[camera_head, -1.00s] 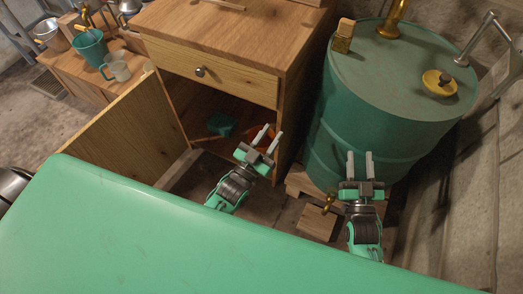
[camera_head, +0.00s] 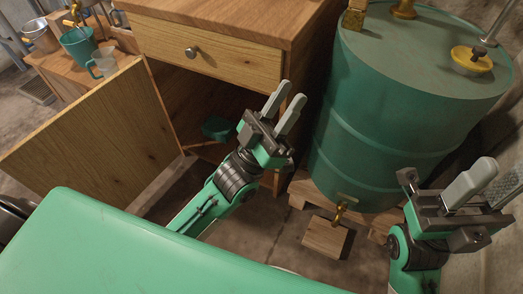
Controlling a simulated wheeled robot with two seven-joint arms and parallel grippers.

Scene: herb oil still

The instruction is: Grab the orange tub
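No orange tub shows now. The orange thing seen earlier inside the cabinet (camera_head: 218,66) is out of sight, and the place where it lay is behind my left gripper. My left gripper (camera_head: 291,93) is open and empty, raised in front of the right edge of the cabinet opening with its fingers pointing up and right. My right gripper (camera_head: 502,169) is at the far right, in front of the barrel's lower right side. Its fingers are apart with nothing between them.
The cabinet door (camera_head: 95,145) stands open to the left. A teal scoop-like item (camera_head: 215,128) lies inside the cabinet. A green barrel (camera_head: 375,110) stands right of it, with a brass tap (camera_head: 341,212) above a wooden block (camera_head: 325,238). A green surface (camera_head: 130,245) fills the front.

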